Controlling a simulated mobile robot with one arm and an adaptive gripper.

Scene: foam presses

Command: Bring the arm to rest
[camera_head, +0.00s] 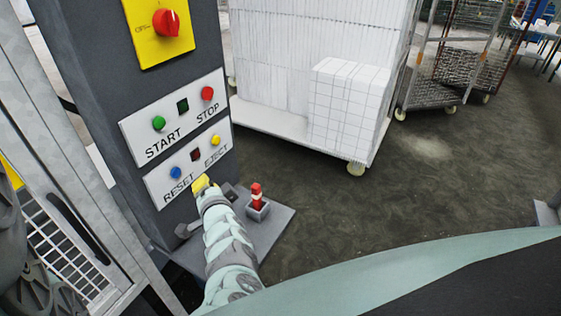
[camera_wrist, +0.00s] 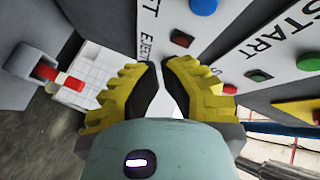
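My arm reaches up from the bottom in the head view. My gripper (camera_head: 203,183) has yellow fingers in front of the lower edge of the RESET/EJECT panel (camera_head: 186,166), hiding a little of it. I cannot tell whether it touches the panel. In the wrist view, the fingertips of my gripper (camera_wrist: 159,64) are almost together, with nothing held between them. The blue RESET button (camera_head: 176,173) and yellow EJECT button (camera_head: 215,140) are in view. Above are the green START button (camera_head: 158,123) and red STOP button (camera_head: 207,94).
A red rotary switch (camera_head: 166,22) sits on a yellow plate above. A small grey box (camera_head: 258,210) with a red-and-white piece stands right of my gripper. A metal-framed guard (camera_head: 85,170) is at left. A cart (camera_head: 270,122) carries white blocks behind. Open floor lies to the right.

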